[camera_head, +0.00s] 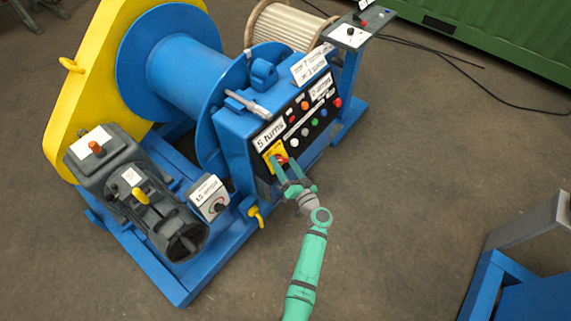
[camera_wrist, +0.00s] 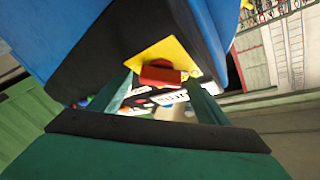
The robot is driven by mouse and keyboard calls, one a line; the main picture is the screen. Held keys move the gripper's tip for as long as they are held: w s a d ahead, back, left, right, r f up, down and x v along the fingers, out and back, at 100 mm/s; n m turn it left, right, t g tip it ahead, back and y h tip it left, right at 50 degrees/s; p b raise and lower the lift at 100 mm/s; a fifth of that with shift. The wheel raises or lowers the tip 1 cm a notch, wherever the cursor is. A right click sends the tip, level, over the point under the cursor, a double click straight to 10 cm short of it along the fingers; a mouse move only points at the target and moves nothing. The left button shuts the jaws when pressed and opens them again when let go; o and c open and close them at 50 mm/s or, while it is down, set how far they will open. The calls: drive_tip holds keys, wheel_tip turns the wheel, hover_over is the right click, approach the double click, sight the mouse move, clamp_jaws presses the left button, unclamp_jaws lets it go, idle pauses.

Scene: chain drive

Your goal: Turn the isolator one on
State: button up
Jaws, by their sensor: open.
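The isolator is a red handle (camera_wrist: 161,76) on a yellow plate (camera_head: 274,153), set at the left end of the black control panel on the blue machine. In the wrist view the yellow plate (camera_wrist: 167,55) is ahead of my gripper, with the red handle between the two fingers in the picture. My gripper (camera_head: 287,170) is open, with its green fingers pointing at the handle. I cannot tell whether the fingers touch the handle. In the head view the fingers partly hide the handle.
Buttons and lamps (camera_head: 305,121) line the panel beside the isolator. A "5 turns" sign (camera_head: 269,134) stands above it. A small labelled box (camera_head: 209,197) and a yellow lever (camera_head: 256,217) are at the lower left. The floor (camera_head: 400,200) to the right is clear.

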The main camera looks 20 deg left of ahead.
drive_tip(key=shift+s, duration=0.1)
drive_tip(key=c, duration=1.1)
